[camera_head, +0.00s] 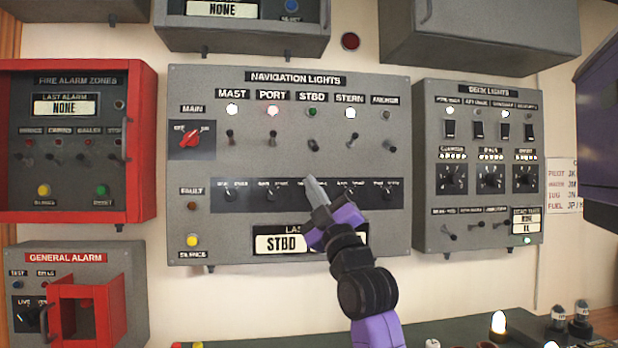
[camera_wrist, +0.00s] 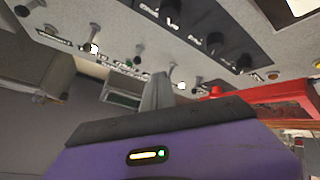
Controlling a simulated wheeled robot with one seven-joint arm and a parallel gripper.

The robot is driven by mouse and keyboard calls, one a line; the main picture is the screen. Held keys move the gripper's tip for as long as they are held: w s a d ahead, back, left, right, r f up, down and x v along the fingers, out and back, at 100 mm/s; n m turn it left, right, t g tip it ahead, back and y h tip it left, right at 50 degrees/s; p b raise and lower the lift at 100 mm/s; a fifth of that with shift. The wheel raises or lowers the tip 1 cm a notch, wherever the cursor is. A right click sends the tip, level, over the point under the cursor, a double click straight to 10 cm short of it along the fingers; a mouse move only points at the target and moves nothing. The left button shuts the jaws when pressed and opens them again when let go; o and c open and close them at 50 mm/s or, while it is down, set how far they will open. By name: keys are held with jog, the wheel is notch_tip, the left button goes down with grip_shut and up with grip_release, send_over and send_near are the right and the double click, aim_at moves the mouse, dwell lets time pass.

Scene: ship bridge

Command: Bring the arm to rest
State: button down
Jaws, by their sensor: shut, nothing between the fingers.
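My purple and black arm reaches up from the bottom of the head view. My gripper (camera_head: 312,183) is shut and empty, its grey fingers pointing up and left in front of the navigation lights panel (camera_head: 190,240). The fingertips overlap the panel's lower row of knobs in the head view; I cannot tell whether they touch it. The gripper covers part of the display reading STBD (camera_head: 281,243). In the wrist view, the shut fingers (camera_wrist: 160,90) show ahead of the purple gripper body, with panel knobs beyond.
The fire alarm panel (camera_head: 147,140) with its red frame is at the left, above the general alarm panel (camera_head: 130,262) with a red guard. The deck lights panel (camera_head: 430,215) is at the right. Small lamps (camera_head: 499,322) stand on a dark surface at the lower right.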

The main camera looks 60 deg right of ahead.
jog(key=shift+f, duration=0.1)
dwell(0.7)
jog(key=s+a+f+m+y+p, duration=0.1)
jog(key=s+a+f+m, duration=0.2)
jog(key=a+f, duration=0.6)
jog(key=s+a+f+m+g+y+p, duration=0.1)
jog(key=s+a+f+m+y, duration=0.15)
jog(key=a+f, duration=0.65)
jog(key=s+a+f+m+y, duration=0.1)
jog(key=s+a+f+m, duration=0.3)
jog(key=f, duration=0.9)
jog(key=s+a+f+n+g+y+p, duration=0.1)
jog(key=s+a+f+n+g+y, duration=0.1)
jog(key=s+a+f, duration=0.5)
jog(key=s+a+f+n+g+y+p, duration=0.2)
jog(key=s+a+f+n+g+y, duration=0.1)
jog(key=s+a+f+y, duration=0.4)
jog(key=s+a+g, duration=0.1)
jog(key=s+a, duration=0.2)
jog(key=s, duration=0.4)
jog(key=shift+s+a+f, duration=0.25)
jog(key=shift+s+f, duration=0.05)
jog(key=shift+f, duration=0.05)
